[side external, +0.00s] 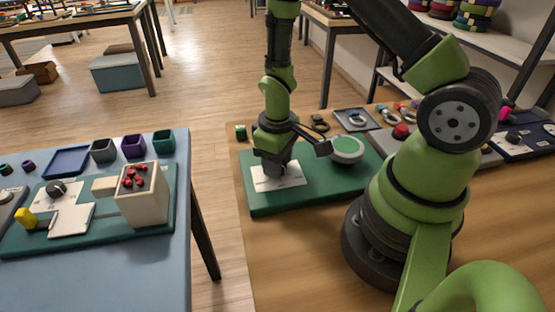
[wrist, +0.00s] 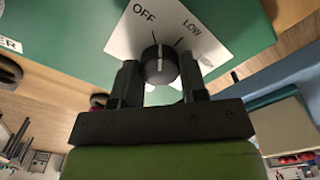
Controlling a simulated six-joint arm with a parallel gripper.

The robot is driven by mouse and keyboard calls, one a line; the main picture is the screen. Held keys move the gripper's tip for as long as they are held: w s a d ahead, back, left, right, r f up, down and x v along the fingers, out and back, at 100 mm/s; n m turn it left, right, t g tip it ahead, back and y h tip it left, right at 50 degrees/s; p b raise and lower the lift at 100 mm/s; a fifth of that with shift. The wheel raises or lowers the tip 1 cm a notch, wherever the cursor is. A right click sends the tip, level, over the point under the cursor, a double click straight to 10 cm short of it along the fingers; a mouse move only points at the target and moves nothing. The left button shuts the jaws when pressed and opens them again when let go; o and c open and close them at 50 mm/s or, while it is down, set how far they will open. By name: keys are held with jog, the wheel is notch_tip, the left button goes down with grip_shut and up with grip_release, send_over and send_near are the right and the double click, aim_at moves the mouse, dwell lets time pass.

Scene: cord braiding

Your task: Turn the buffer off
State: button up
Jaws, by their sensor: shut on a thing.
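The buffer is a green base (side external: 325,185) with a round pale-topped green pad (side external: 347,149) and a white label plate (side external: 292,180). In the wrist view the plate (wrist: 215,40) reads OFF, LOW and a third, partly blurred word. A black dial knob (wrist: 160,66) stands on the plate. Its white line points up in the picture, close to the OFF tick and left of the LOW tick. My gripper (wrist: 160,78) points down over the plate, with its fingers shut on the knob's sides. In the side view my gripper (side external: 275,172) hides the knob.
A blue table (side external: 150,255) with another green board stands left, across a floor gap. The wooden tabletop in front is clear.

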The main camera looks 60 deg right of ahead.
jog(key=shift+n, duration=1.2)
jog(key=o, duration=0.9)
jog(key=shift+r, duration=0.15)
notch_tip(320, 180, up, 10)
jog(key=shift+f, duration=0.15)
notch_tip(320, 180, up, 7)
